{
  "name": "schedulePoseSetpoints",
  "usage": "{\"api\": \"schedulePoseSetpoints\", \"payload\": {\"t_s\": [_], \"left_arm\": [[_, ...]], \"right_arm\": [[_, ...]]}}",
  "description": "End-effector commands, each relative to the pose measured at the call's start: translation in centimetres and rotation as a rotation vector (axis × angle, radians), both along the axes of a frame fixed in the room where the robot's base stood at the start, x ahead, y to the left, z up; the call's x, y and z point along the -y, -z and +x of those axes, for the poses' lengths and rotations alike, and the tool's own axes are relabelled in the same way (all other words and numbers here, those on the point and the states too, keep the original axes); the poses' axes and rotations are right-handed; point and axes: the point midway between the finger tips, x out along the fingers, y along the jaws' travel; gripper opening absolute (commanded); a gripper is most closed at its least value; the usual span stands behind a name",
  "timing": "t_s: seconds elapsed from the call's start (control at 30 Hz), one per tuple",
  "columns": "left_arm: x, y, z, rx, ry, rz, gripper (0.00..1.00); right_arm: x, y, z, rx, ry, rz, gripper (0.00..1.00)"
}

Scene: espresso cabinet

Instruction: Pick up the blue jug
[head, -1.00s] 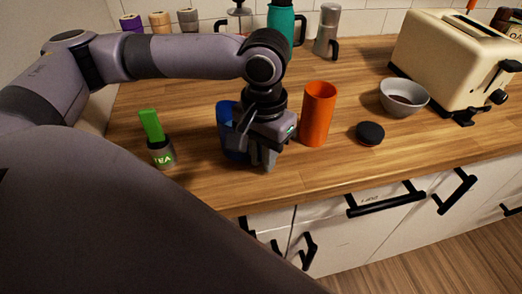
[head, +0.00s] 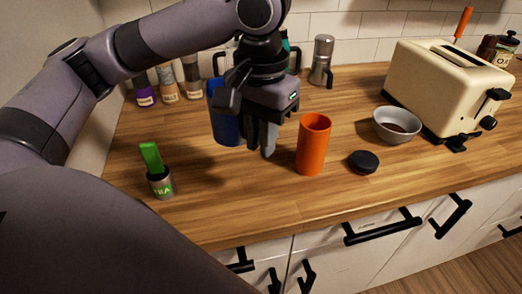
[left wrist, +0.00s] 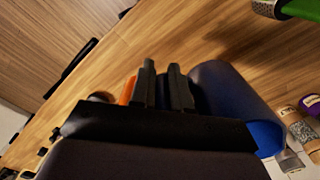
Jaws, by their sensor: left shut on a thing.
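The blue jug (head: 226,125) hangs upright above the wooden counter in the head view, with its upper part partly behind my arm. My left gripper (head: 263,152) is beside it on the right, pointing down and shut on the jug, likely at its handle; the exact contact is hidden. In the left wrist view, the jug (left wrist: 228,92) lies right of the close-set fingers (left wrist: 163,80), its blue open mouth facing the lower right. My right gripper is not in view.
An orange cylinder (head: 313,146) stands close right of the gripper, with a black lid (head: 363,162) and grey bowl (head: 397,125) beyond. A green-handled tea container (head: 160,181) is at left. Jars (head: 168,85) line the wall. A cream toaster (head: 449,84) stands right.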

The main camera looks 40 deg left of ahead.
Motion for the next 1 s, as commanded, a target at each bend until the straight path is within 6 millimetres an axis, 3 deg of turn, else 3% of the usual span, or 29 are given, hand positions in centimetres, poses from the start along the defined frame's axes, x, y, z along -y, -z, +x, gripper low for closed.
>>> {"api": "schedulePoseSetpoints", "payload": {"t_s": [0.2,0.5,0.8,1.0], "left_arm": [[0.0,-3.0,0.1,0.004,0.000,-0.001,0.00],[0.0,-5.8,0.0,0.003,0.000,-0.001,0.00],[0.0,-7.2,0.0,0.001,0.000,0.000,0.00],[0.1,-6.9,0.4,-0.001,-0.002,-0.003,0.00]], "right_arm": [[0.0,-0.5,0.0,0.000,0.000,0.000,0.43],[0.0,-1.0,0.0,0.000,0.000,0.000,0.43],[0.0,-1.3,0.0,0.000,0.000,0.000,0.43],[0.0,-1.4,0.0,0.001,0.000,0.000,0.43]]}}
